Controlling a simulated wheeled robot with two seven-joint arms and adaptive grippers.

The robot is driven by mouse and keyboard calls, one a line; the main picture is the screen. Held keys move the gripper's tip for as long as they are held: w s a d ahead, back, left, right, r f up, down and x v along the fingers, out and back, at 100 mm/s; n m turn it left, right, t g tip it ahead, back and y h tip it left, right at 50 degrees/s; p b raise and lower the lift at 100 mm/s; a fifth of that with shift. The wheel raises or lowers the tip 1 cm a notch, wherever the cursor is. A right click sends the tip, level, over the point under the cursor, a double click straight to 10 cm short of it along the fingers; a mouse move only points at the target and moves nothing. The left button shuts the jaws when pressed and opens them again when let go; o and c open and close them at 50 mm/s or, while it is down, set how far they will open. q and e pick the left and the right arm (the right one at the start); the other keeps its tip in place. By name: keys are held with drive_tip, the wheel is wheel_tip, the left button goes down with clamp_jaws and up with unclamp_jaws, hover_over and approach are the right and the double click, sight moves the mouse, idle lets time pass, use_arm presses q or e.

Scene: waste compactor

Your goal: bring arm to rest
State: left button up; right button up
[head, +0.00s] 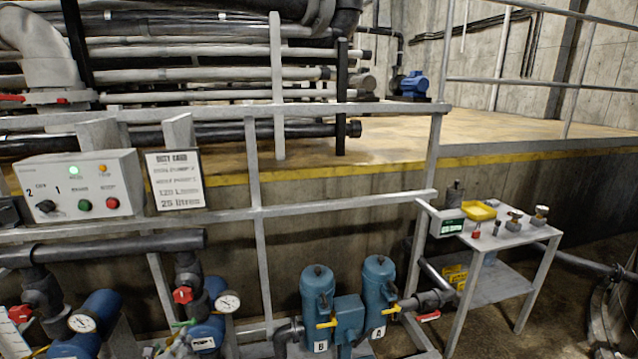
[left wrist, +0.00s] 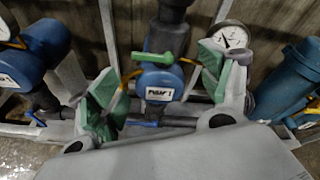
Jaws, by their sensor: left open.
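My left gripper (left wrist: 160,85) is open in the left wrist view, its two green-padded fingers spread with nothing held between them. Behind the gap is a blue pump (left wrist: 157,84) with a white label and a green handle (left wrist: 154,57); I cannot tell whether the fingers touch it. In the head view only a small part of the left gripper (head: 178,338) seems to show at the bottom edge, beside the same blue pump (head: 207,331). My right gripper is in neither view.
A railing (head: 340,205) crosses ahead, carrying a control box (head: 85,185) and a duty card (head: 175,180). Blue filter housings (head: 318,295) stand at bottom centre. A cart (head: 512,236) with small items is at right. Another blue pump (head: 88,318) and pipes (head: 100,246) crowd the lower left.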

use_arm(q)
drive_tip(key=s+a+f+n+g, duration=0.2)
drive_tip(key=s+a+f+n, duration=0.1)
drive_tip(key=a+f+n, duration=0.3)
drive_tip(key=s+a+f+n+g, duration=0.2)
drive_tip(key=s+a+f+n, duration=0.15)
drive_tip(key=f+n, duration=0.5)
drive_tip(key=s+d+f+n+g, duration=0.2)
drive_tip(key=s+f+n+g, duration=0.15)
drive_tip(key=s+f, duration=0.7)
drive_tip(key=s+d+f+n+g, duration=0.25)
drive_tip(key=s+f+n, duration=0.25)
drive_tip(key=s+f, duration=0.55)
drive_tip(key=s+d+f+n+g+h, duration=0.1)
drive_tip(key=s+d+f, duration=0.2)
drive_tip(key=s+d, duration=0.5)
drive_tip(key=s+d+f+n+g+h, duration=0.1)
drive_tip(key=s+d+f, duration=0.3)
drive_tip(key=s+d, duration=0.4)
drive_tip(key=s+d+f+n+g+h, duration=0.1)
drive_tip(key=s+d+f, duration=0.3)
drive_tip(key=s+d, duration=0.4)
drive_tip(key=s, duration=0.4)
drive_tip(key=shift+s+d+f, duration=0.15)
drive_tip(key=shift+d+f, duration=0.1)
drive_tip(key=shift+d, duration=0.05)
drive_tip(key=shift+s, duration=0.15)
